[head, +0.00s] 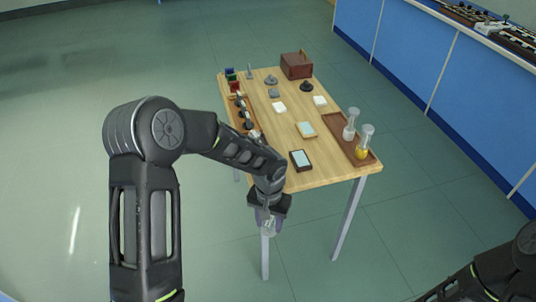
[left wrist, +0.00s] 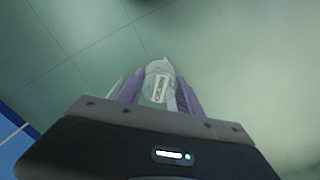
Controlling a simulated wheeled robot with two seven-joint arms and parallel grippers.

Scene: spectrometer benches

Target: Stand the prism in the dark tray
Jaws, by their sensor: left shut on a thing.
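My left gripper (head: 268,222) hangs in front of the table's near edge, pointing down. It is shut on a pale, clear piece, which I take to be the prism (head: 268,230). In the left wrist view the prism (left wrist: 157,80) sits between the purple fingers (left wrist: 157,92), with its pointed end beyond them; its exact shape is hard to tell. The small dark tray (head: 303,169) lies near the table's front edge, up and to the right of the gripper, with a pale inside. My right gripper is out of the picture; only part of that arm shows at the lower right.
The wooden table (head: 275,133) also holds a long brown tray (head: 340,137) with two flasks, a light-framed tray (head: 306,136), white pads, and a rack (head: 246,124) of dark-topped pieces at left. A brown box (head: 297,66) stands at the back. Open floor surrounds the table.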

